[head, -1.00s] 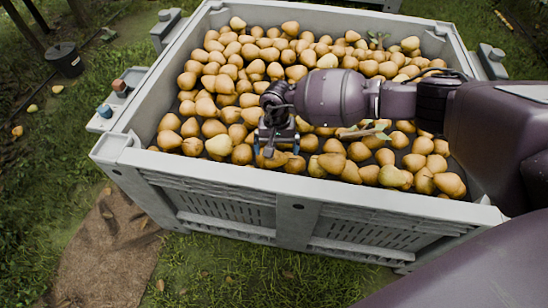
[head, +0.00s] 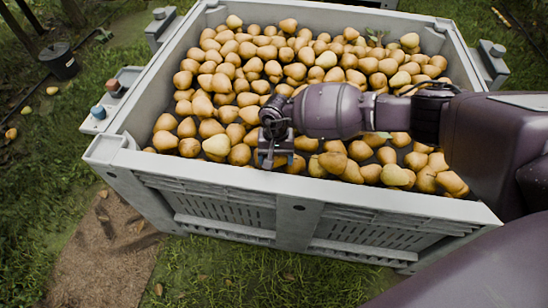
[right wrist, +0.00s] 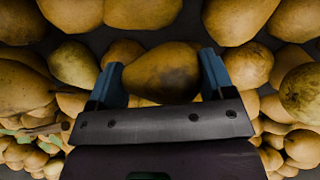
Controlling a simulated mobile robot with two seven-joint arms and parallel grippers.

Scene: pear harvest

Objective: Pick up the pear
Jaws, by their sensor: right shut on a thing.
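Many yellow-brown pears (head: 300,72) fill a large grey bin. My right gripper (head: 275,160) is inside the bin close to its near wall, pointing down among the pears. In the right wrist view, a brownish pear (right wrist: 162,72) with a darker underside lies between the two blue fingers of this gripper (right wrist: 163,85). The fingers are shut on it. In the head view the held pear is mostly hidden by the gripper. Other pears lie close around it. My left gripper is not in view.
The grey bin's near rim (head: 300,186) is just in front of the gripper. Green leaves (head: 376,37) lie on the pears at the back. A dark bucket (head: 60,60) stands on the grass at the left.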

